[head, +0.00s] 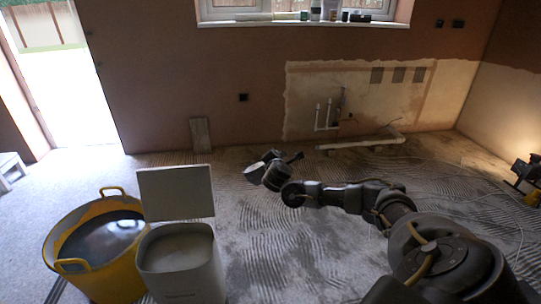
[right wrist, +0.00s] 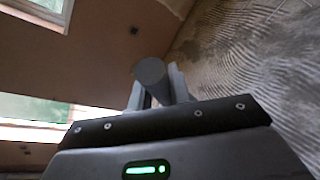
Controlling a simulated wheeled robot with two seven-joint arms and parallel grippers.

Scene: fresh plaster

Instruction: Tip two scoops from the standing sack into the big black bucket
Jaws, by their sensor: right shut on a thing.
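A pale, square-sided upright container (head: 180,282) stands open at the lower left in the head view, with pale material inside. It may be the standing sack; a flat pale panel (head: 176,190) rises behind its mouth. I see no big black bucket; a yellow two-handled tub (head: 62,262) with dark grey contents stands just left of the container. My right gripper (head: 269,168) is out over the floor, right of and beyond the container. In the right wrist view it (right wrist: 157,88) is shut on a dark grey round-ended piece (right wrist: 150,72), apparently a scoop handle. The scoop's bowl is unclear. My left gripper is out of view.
The ridged grey floor (head: 330,260) is largely clear. A white pipe (head: 362,143) lies near the back wall, and a small board (head: 200,135) leans there. A work lamp (head: 525,172) stands at the far right, with a thin cable on the floor. A bright doorway opens at left.

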